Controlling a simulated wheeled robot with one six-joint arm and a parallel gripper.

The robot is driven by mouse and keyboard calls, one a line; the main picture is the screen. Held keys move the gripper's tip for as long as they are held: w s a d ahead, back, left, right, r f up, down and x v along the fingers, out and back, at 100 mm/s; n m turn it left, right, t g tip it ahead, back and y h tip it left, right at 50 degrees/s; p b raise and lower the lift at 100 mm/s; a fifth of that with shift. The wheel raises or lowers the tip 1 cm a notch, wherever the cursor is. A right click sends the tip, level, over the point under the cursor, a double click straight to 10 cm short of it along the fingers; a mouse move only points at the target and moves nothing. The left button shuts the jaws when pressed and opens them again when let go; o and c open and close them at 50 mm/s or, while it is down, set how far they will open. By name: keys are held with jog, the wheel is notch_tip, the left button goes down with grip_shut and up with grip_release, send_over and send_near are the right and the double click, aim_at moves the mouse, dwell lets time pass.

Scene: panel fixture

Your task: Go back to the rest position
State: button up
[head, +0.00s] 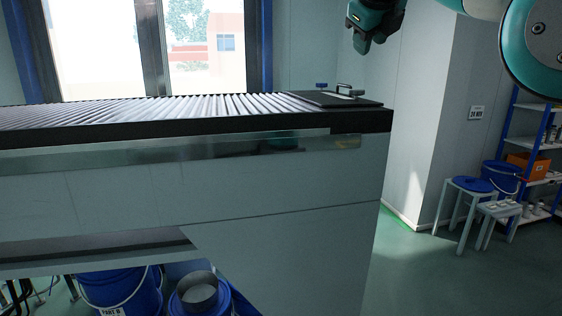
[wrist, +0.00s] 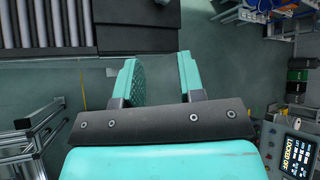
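My gripper (head: 363,42) hangs at the top of the head view, above and beyond the right end of the bench, apart from everything. In the wrist view my gripper (wrist: 157,82) has its two teal fingers spread with an empty gap and green floor behind it. A dark panel (head: 335,99) with a metal handle (head: 348,90) lies on the right end of the bench top. A small blue knob (head: 321,86) stands at the panel's far edge.
The ribbed roller bench (head: 190,110) fills the left and middle. Blue buckets (head: 118,290) stand under it. Stools (head: 468,188) and a blue shelf (head: 535,150) stand at right. A screen reading "LOCKED OFF" (wrist: 296,150) is at lower right in the wrist view. Green floor is clear right of the bench.

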jog(key=s+f+n+g+y, duration=0.3)
jog(key=s+f+n+g, duration=0.2)
jog(key=s+f+n, duration=1.5)
jog(key=s+a+f+n+g+y, duration=0.1)
jog(key=s+f+n+g, duration=0.1)
jog(key=s+f+n, duration=0.3)
jog(key=s+a+f+n+g+y, duration=0.1)
jog(key=s+f+n, duration=0.4)
jog(key=s+n, duration=0.6)
jog(key=shift+s+a+n+g+y, duration=0.2)
jog(key=shift+s+n+g+y, duration=0.25)
jog(key=shift+s+g, duration=0.6)
jog(key=shift+s, duration=0.1)
